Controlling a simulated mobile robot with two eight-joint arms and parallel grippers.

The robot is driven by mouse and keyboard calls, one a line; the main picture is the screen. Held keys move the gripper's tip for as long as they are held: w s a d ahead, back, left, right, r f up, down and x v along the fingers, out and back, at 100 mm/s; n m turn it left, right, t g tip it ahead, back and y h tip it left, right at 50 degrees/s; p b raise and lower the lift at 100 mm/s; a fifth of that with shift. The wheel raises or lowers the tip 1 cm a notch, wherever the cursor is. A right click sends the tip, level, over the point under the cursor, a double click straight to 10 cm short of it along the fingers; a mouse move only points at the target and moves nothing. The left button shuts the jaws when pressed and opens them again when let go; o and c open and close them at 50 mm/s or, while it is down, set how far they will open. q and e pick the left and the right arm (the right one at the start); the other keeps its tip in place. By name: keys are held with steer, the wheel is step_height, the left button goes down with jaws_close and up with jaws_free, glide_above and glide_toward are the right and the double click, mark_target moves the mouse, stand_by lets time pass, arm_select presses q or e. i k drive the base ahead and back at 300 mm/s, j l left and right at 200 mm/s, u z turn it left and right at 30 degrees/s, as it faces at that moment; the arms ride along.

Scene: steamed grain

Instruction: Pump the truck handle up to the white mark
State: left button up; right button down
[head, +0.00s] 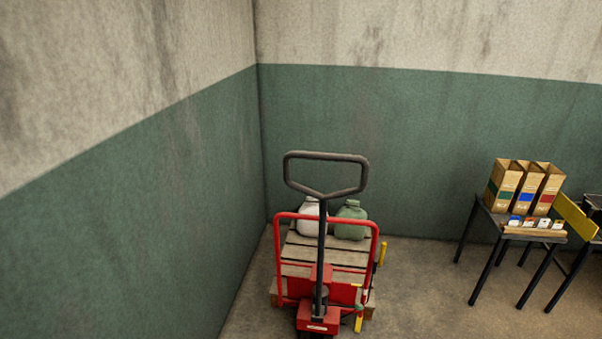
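The red pallet truck (320,322) stands in the corner ahead, with its dark loop handle (326,188) raised upright on a black shaft. A red tube frame (375,262) stands behind the shaft. A wooden pallet (345,256) sits on the truck, carrying a white sack-like container (308,217) and a green one (351,220). A yellow post (359,318) with a small white or light band stands beside the truck's base at right. I cannot make out a clear white mark. Neither gripper shows in the head view.
Green-and-grey walls close in left and behind. Bare floor (430,290) lies between truck and table.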

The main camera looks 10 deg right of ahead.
mark_target(324, 198)
steer(key=i+l+u, duration=0.45)
steer(key=i+l, duration=1.35)
steer(key=j, duration=0.5)
